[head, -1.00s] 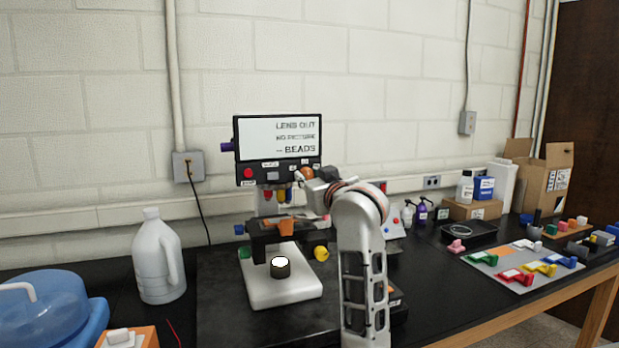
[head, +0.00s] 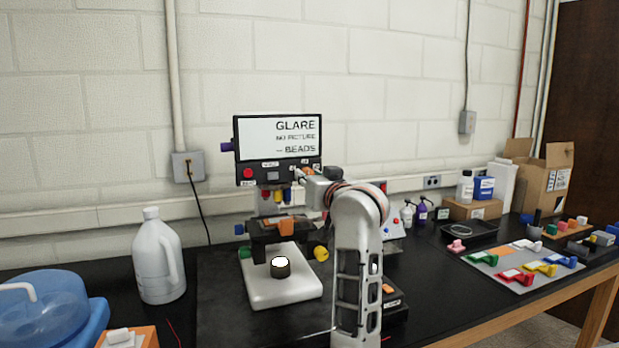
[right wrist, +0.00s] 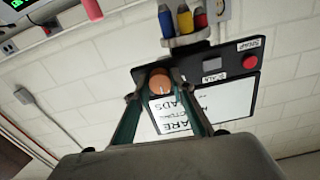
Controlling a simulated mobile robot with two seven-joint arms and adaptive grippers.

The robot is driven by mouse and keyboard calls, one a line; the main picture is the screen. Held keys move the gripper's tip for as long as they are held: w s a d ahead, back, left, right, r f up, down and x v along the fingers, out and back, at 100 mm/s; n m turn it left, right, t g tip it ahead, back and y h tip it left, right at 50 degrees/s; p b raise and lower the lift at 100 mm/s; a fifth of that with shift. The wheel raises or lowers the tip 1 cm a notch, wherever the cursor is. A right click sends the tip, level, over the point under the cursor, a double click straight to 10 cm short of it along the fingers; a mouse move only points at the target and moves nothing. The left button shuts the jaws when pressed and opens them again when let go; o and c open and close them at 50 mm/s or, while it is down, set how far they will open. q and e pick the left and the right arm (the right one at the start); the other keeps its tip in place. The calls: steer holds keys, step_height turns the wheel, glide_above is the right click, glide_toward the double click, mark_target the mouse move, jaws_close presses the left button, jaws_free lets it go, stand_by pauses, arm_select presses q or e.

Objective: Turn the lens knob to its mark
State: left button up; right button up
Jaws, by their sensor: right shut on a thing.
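A microscope-like instrument stands on the bench. Its screen (head: 292,134) reads "GLARE", with smaller lines including "BEADS". In the right wrist view an orange knob with a pale line on it (right wrist: 160,83) sits on the black panel beside the screen; I take it for the lens knob. My right gripper (right wrist: 158,91) is shut on this knob, one finger on either side. In the head view my right gripper (head: 300,174) is at the panel's lower right and largely hides the knob. Its mark cannot be made out. My left gripper is not in view.
Red, yellow and blue lens barrels (head: 276,196) hang below the panel, above the dark stage (head: 265,235) and white base (head: 283,297). A red button (head: 247,173) is at the panel's left. A white jug (head: 160,262) and a blue tub (head: 45,310) stand left.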

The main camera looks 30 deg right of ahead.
mark_target(305, 134)
steer(key=o, duration=1.1)
step_height(305, 134, up, 10)
